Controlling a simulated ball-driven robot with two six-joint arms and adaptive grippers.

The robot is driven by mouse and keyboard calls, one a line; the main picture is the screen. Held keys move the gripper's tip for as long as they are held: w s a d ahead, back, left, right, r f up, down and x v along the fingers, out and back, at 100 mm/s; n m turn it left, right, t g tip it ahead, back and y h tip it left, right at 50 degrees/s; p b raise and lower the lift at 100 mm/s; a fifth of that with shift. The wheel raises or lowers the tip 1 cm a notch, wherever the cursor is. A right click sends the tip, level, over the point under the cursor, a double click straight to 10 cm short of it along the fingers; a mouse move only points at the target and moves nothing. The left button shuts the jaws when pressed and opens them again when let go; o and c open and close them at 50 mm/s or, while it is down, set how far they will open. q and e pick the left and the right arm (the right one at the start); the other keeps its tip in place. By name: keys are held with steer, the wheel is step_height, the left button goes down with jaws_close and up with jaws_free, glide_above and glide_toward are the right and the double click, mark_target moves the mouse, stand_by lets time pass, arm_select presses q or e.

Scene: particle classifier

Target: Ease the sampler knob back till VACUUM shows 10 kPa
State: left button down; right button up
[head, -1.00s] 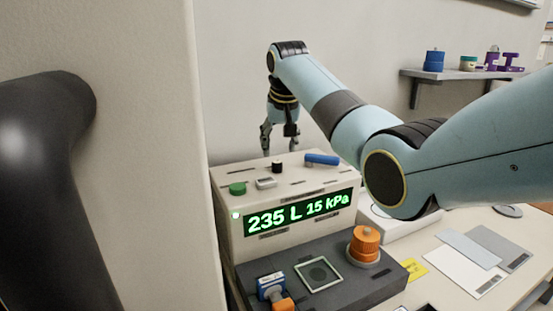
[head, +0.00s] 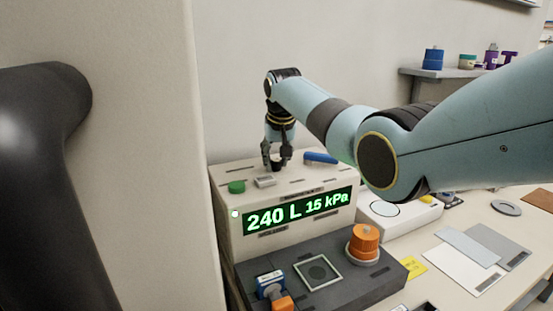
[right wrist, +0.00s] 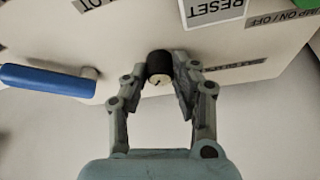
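The black sampler knob (head: 277,161) stands on top of the cream instrument box (head: 225,215). The green display (head: 298,211) on the box front reads 240 L and 15 kPa. My right gripper (head: 277,160) points down at the knob, with its fingers on either side. In the right wrist view the knob (right wrist: 160,64) lies between the fingertips of the right gripper (right wrist: 161,75). The fingers are apart, close beside the knob; whether either touches it is hard to tell. My left gripper is not in view.
A blue handle (head: 320,157), a RESET button (head: 265,181) and a green button (head: 237,187) sit near the knob on the box top. A grey unit (head: 340,285) with an orange knob (head: 364,243) stands in front. A wall is close behind.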

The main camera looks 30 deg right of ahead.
jaws_close()
steer(key=shift+r+n+y+p, duration=0.15)
steer(key=shift+n+y+p, duration=0.15)
steer(key=shift+n+p, duration=0.65)
steer(key=shift+d+n, duration=0.1)
steer(key=shift+n, duration=0.35)
steer(key=shift+n+y+p, duration=0.4)
steer(key=shift+n+y, duration=0.1)
steer(key=shift+n, duration=0.3)
steer(key=shift+f+n+y+b, duration=0.2)
steer(key=shift+n+y+b, duration=0.25)
steer(key=shift+n, duration=0.75)
steer(key=shift+w+d+n+y+b, duration=0.1)
steer(key=shift+n+y+b, duration=0.6)
steer(key=shift+n, duration=0.7)
steer(key=shift+r, duration=0.1)
